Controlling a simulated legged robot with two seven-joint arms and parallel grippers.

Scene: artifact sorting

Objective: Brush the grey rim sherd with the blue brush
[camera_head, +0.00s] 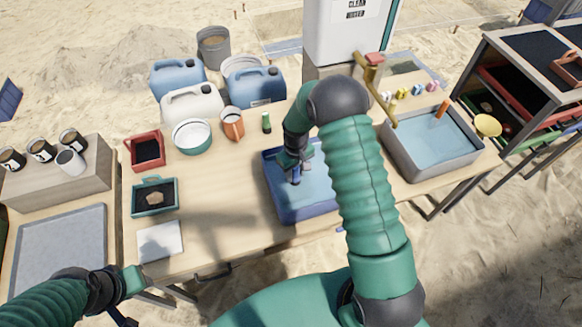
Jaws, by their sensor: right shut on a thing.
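My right gripper (292,166) is over the left part of a blue basin (291,215) with light blue contents. It is shut on a small dark blue thing (296,178), which looks like the blue brush; its lower end is inside the basin. A small greyish patch shows just right of the gripper, too small to tell whether it is the grey rim sherd. My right arm hides the basin's right part. A pale tan piece (154,197) lies in a teal-rimmed tray (153,212) on the left. My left gripper (126,321) is at the bottom left edge, partly cut off.
A grey basin of water (440,166) stands at the right. A red-rimmed tray (147,165), white bowl (192,151), orange jug (232,124) and green bottle (266,122) stand left of the blue basin. Jerrycans (191,104) line the back. The table's front left is mostly clear.

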